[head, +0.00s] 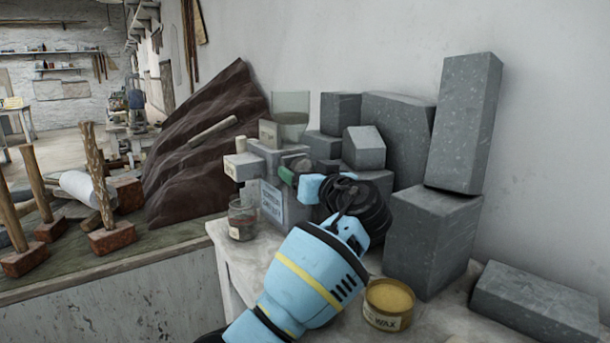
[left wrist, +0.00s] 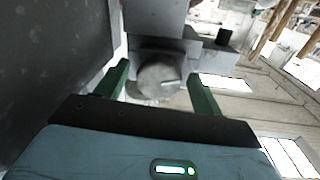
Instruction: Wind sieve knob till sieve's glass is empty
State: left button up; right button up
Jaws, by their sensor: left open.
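The sieve (head: 268,152) is a grey block-like device on the table, with a clear glass (head: 291,103) on top. My left gripper (head: 289,177) is at the sieve's right side. In the left wrist view, a round grey knob (left wrist: 158,80) lies between the open green fingers (left wrist: 160,88), with gaps visible on both sides. My gripper hides the knob in the head view. A glass jar (head: 242,218) stands at the sieve's lower left. My right gripper is not in view.
Grey stone blocks (head: 432,240) stand behind and to the right of my left arm. A wax tin (head: 388,303) sits on the pale table near the arm. Mallets (head: 108,235) and a dark rippled slab (head: 200,150) are on the left bench.

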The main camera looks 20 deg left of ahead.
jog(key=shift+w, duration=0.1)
pick_arm(q)
jog(key=c, duration=1)
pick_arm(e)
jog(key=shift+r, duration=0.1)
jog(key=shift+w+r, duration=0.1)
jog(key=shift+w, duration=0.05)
